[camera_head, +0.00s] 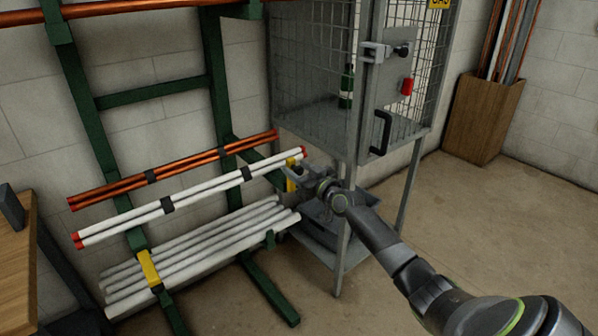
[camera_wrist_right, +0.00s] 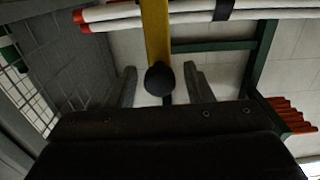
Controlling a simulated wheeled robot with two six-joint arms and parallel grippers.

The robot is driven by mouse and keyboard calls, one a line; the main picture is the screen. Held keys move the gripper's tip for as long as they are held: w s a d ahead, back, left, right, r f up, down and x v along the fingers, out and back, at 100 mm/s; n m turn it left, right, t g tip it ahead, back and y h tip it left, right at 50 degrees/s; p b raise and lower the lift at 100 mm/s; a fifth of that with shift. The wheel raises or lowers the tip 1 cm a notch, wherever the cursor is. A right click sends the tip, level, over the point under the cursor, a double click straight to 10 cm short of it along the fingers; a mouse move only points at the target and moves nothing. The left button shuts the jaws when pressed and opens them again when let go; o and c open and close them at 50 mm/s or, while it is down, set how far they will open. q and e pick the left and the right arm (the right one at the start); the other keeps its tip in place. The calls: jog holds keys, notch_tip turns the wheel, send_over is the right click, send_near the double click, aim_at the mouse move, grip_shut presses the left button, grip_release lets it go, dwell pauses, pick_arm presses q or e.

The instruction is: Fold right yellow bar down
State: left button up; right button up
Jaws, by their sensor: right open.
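The right yellow bar (camera_head: 291,178) stands upright at the right end of the green rack, beside the white pipes. In the right wrist view the yellow bar (camera_wrist_right: 155,35) ends in a black round knob (camera_wrist_right: 160,78). My right gripper (camera_head: 301,174) is at this bar, its fingers hard to make out in the head view. In the wrist view my right gripper (camera_wrist_right: 161,85) is open, one finger on each side of the knob, with gaps visible. Another yellow bar (camera_head: 149,268) is on the left rack post, near the lower pipes. My left gripper is not in view.
White pipes with red ends (camera_head: 190,201) and copper pipes (camera_head: 180,168) lie on the rack arms. Grey-white pipes (camera_head: 195,255) lie below. A mesh gas cage (camera_head: 310,120) stands just behind and right of my gripper. A wooden bench (camera_head: 15,270) is at left.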

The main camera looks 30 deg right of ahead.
grip_shut()
jog(key=shift+f, duration=0.1)
dwell(0.3)
